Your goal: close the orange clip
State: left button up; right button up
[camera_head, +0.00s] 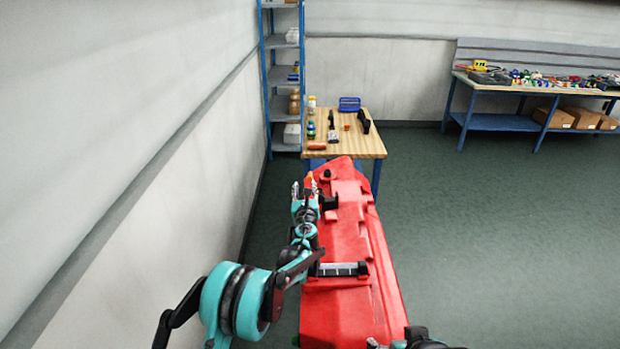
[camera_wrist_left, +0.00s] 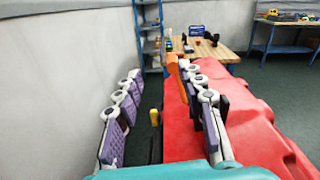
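The orange clip (camera_head: 309,178) is a small upright piece at the far left edge of the red tank (camera_head: 350,250). In the left wrist view the orange clip (camera_wrist_left: 174,72) stands between my finger lines, close beside the right finger's tip. My left gripper (camera_head: 305,188) is over the tank's left edge near the clip. In the left wrist view my left gripper (camera_wrist_left: 160,72) is open, with a wide gap between its purple-padded fingers. I cannot tell whether a finger touches the clip. Part of my right arm shows at the bottom edge of the head view; its finger state is unclear.
A wooden table (camera_head: 365,147) with small items stands beyond the tank. A blue shelf rack (camera_head: 282,107) is behind it, by the left wall. A long workbench (camera_head: 510,88) is at the back right. The floor right of the tank is clear; the wall is close on the left.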

aim_at(310, 176)
pick_arm(q)
jog(key=shift+m+h, duration=0.3)
jog(key=shift+m, duration=0.6)
jog(key=w, duration=0.2)
jog(key=w+d+f, duration=0.1)
jog(key=w, duration=0.2)
jog(key=w+b, duration=0.1)
jog(key=w, duration=0.2)
jog(key=shift+w+d+f, duration=0.25)
jog(key=shift+d+f, duration=0.15)
grip_shut()
